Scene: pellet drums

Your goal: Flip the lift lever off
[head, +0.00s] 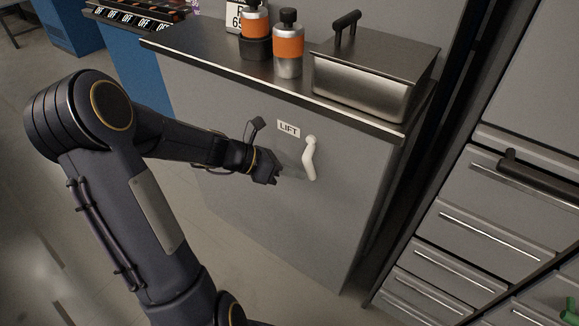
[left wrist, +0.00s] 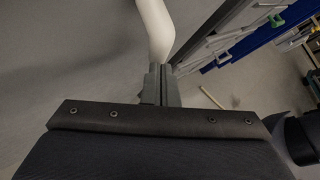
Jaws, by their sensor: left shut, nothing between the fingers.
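The lift lever is a white bent handle (head: 310,160) on the grey front panel of the cabinet, just below and right of the LIFT label (head: 289,128). Its upper end is at a round pivot and its grip hangs downward. My left gripper (head: 279,175) is shut and empty, just left of the lever's lower part. In the left wrist view, the lever (left wrist: 153,28) rises beyond the closed fingertips (left wrist: 161,72); whether they touch it I cannot tell. My right gripper is not in view.
The cabinet top (head: 200,52) holds two orange-banded bottles (head: 288,45) and a lidded metal box (head: 368,80). A drawer unit (head: 480,220) with bar handles stands at the right. A row of OFF labels (head: 128,18) shows at the back left. Floor is clear at the left.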

